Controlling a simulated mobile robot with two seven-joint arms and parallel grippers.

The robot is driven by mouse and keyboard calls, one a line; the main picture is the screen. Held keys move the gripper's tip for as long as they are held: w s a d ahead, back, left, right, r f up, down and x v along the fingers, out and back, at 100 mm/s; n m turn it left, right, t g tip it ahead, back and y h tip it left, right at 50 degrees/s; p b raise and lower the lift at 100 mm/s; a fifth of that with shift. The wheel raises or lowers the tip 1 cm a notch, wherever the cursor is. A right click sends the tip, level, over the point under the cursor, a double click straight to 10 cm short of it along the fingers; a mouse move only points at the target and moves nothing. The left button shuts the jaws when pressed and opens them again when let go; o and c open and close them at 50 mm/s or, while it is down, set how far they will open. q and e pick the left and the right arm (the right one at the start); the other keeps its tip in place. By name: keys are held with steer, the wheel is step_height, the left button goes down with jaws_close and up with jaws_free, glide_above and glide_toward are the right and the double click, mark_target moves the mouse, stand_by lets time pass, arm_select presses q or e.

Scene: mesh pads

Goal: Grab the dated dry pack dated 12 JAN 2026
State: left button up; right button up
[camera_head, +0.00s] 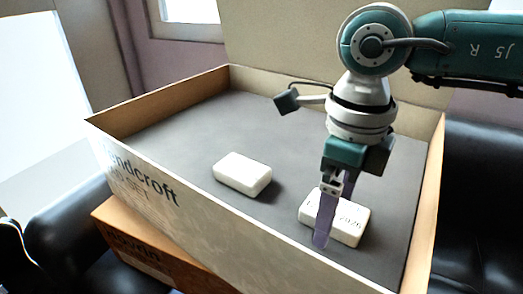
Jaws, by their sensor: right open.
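Two small white packs lie on the grey floor of an open box (143,198). The right-hand white pack (350,229) bears dark print that ends in "2026"; the rest of its date is hidden behind a gripper finger. The left-hand white pack (243,174) shows no readable print. My right gripper (323,240) comes down from above over the printed pack, with a finger in front of it. The gripper is open, and I cannot tell whether it touches the pack. My left gripper is out of view.
The box has raised walls on all sides, with its lid (290,45) standing up behind. An orange-brown box (150,245) sits under its front left. Black padded seating (485,190) is at the right. The box's left and rear floor is clear.

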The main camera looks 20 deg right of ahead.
steer(key=c, duration=1.5)
steer(key=shift+o, duration=0.2)
steer(key=shift+r, duration=0.1)
